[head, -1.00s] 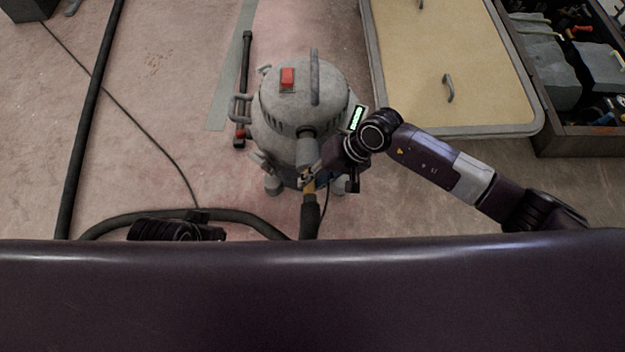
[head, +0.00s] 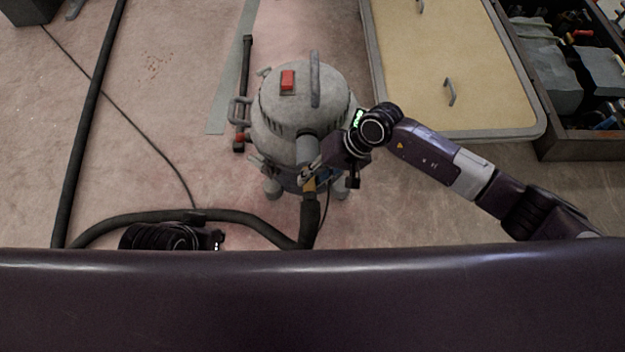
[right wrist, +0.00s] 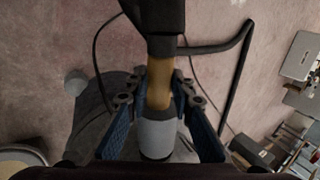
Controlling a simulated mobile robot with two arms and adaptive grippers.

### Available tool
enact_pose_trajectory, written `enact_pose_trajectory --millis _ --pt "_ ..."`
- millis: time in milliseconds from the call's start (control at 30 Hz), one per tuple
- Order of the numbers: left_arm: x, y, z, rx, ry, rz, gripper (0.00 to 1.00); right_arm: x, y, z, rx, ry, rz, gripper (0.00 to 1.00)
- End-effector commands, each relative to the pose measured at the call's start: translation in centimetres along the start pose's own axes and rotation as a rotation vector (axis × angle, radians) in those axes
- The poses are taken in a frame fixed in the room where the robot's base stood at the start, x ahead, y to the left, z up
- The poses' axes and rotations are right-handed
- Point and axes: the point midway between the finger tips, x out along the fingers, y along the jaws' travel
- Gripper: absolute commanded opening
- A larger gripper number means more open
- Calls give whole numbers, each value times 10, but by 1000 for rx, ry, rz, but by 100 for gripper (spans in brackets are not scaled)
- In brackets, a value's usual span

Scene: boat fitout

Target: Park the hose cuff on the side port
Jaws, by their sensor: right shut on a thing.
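The hose cuff (head: 309,186) is a tan sleeve on the end of the black hose (head: 308,222). My right gripper (head: 308,176) is shut on it in front of the grey vacuum (head: 289,112). The side port (head: 306,149) is a grey stub on the vacuum's near side. In the right wrist view the cuff (right wrist: 160,88) lies between the blue finger pads of the right gripper (right wrist: 160,98), in line with the grey port tube (right wrist: 157,138). The cuff's end meets the tube in this view; I cannot tell how far it is seated. My left gripper's fingers do not show.
A wand (head: 242,95) lies on the floor left of the vacuum. A tan panel with handles (head: 450,60) and a tool crate (head: 575,145) lie to the right. A thin cable (head: 125,115) and a long dark pipe (head: 92,110) cross the left floor.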

Motion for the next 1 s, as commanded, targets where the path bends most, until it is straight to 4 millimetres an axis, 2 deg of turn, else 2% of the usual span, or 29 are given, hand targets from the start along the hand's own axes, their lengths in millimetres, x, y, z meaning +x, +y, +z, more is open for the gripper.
enact_pose_trajectory --millis 400,900,933,1000 --pt "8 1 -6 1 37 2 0 0 0 -12 -2 4 0 0" --pt "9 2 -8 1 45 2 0 -3 -1 -20 -1 17 -2 0" --pt "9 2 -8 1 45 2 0 -4 0 -20 -1 18 -1 25" --pt "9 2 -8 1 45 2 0 -3 0 -19 -1 16 -1 33"
